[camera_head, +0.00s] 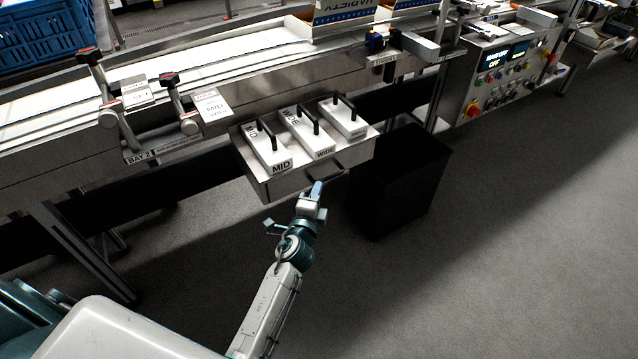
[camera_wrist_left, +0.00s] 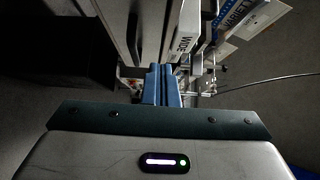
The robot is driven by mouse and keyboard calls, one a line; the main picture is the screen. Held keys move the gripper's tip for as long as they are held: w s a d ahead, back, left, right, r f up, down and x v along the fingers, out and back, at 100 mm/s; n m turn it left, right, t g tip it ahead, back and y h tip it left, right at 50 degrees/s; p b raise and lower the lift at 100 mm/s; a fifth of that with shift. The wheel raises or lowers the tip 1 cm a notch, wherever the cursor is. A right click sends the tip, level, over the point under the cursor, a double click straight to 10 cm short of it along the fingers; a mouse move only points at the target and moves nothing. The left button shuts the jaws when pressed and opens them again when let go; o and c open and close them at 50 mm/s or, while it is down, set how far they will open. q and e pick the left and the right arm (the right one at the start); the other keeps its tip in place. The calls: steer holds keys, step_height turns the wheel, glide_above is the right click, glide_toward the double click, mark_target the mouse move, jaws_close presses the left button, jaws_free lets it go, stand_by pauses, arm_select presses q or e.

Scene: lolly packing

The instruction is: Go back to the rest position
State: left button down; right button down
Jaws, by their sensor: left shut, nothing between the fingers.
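My left gripper (camera_head: 316,188) is shut and empty. In the head view its blue fingertips are at the front of a metal drawer, close to the drawer's dark handle (camera_head: 325,177); I cannot tell whether they touch. In the left wrist view the blue fingers (camera_wrist_left: 161,84) are together, pointing along the drawer front. The drawer (camera_head: 285,184) holds several white blocks with black handles, among them one marked MID (camera_head: 268,150) and one marked WIDE (camera_head: 308,135). My right gripper is not in view.
A black bin (camera_head: 405,185) stands on the floor right of the drawer. The conveyor (camera_head: 180,65) runs behind, with clamp posts (camera_head: 100,90) at the left. A control panel (camera_head: 505,75) is at the upper right. The grey floor at right is clear.

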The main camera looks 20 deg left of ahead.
arm_select(q)
steer(key=s+d, duration=0.1)
steer(key=s, duration=0.5)
steer(key=shift+s, duration=0.4)
steer(key=shift+s+r, duration=0.1)
